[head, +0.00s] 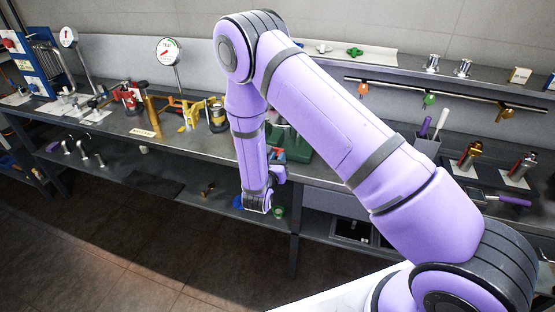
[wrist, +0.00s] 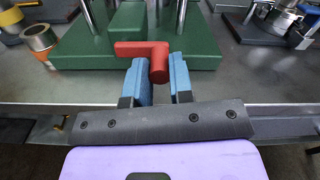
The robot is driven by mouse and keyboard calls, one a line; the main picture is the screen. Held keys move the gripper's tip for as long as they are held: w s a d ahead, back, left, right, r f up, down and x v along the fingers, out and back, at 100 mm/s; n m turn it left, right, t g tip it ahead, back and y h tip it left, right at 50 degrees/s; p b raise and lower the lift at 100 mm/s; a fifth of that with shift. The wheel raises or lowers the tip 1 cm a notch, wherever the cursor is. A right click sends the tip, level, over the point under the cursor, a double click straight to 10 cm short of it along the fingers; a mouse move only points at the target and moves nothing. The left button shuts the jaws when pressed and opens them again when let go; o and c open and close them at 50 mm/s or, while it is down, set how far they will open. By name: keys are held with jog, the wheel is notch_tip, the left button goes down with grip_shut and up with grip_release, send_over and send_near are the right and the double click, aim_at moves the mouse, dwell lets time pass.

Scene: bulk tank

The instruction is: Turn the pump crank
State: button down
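The pump has a green base (wrist: 205,55) and a red crank (wrist: 140,49) with a bar running left and a rounded grip turned down toward me. My gripper (wrist: 158,78) has two blue fingers, one on each side of the red grip. In the head view, part of the green pump (head: 297,150) shows at the bench's front edge behind my arm. The crank is mostly hidden there by my arm.
The grey bench (head: 205,144) holds a brass cylinder (head: 153,115) and a dial gauge (head: 168,52) left of my arm. A grey cup (head: 427,145) with tools stands to the right. In the wrist view, a copper-banded can (wrist: 40,38) sits left of the pump.

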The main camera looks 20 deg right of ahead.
jog(key=shift+f+m, duration=0.1)
jog(key=shift+m, duration=0.2)
jog(key=m, duration=0.1)
jog(key=f+m, duration=0.1)
jog(key=m, duration=0.2)
jog(key=shift+w+a+f, duration=0.15)
jog(key=shift+a+f, duration=0.05)
jog(key=shift+f, duration=0.05)
jog(key=shift+w+a+f+m, duration=0.2)
jog(key=shift+f+m, duration=0.1)
jog(key=shift+m, duration=0.85)
jog(key=shift+w+a+f+m, duration=0.15)
jog(key=shift+f+m, duration=0.15)
jog(key=shift+m, duration=0.85)
jog(key=shift+s, duration=0.1)
jog(key=c, duration=1)
grip_release()
